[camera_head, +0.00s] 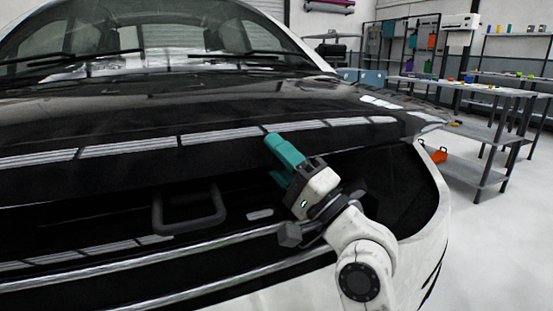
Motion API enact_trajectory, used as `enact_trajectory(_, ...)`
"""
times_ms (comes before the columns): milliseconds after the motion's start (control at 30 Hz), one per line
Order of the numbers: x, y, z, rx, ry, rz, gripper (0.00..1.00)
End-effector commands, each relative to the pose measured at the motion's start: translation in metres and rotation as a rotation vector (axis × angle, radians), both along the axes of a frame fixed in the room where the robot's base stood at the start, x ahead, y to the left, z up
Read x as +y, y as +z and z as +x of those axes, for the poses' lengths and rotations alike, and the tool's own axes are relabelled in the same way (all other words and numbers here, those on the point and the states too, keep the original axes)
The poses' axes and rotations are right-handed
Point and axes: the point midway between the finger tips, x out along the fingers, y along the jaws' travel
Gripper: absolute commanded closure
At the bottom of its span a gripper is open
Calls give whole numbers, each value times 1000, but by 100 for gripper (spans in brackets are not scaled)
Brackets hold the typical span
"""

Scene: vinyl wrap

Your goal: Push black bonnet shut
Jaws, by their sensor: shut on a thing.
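The black bonnet (130,120) spans the front of the car, its glossy front lip showing bright reflections of ceiling lights. It stands a little raised, with a dark gap (90,207) between its front edge and the car's front. My gripper (273,157) is at the right part of the front edge, with one teal finger over the lip and the other below it. It is shut on the bonnet's edge. The part of the edge between the fingers is hidden.
A dark handle-shaped loop (190,212) sits in the gap left of my gripper. The chrome-trimmed front (150,262) runs below. Grey workbenches (490,92) stand at the right. The pale floor (500,255) right of the car is clear.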

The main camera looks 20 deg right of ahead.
Motion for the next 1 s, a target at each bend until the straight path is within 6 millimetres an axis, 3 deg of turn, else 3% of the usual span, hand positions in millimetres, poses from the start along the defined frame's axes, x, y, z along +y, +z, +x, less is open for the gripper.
enact_trajectory(433,-1,5,-2,-17,-3,3,100)
enact_trajectory(467,-1,5,-2,-17,-3,3,57)
enact_trajectory(500,-1,5,-2,-16,-4,3,53)
enact_trajectory(700,-1,3,-1,-12,-2,2,37)
enact_trajectory(1000,-2,-1,-4,-7,-1,2,37)
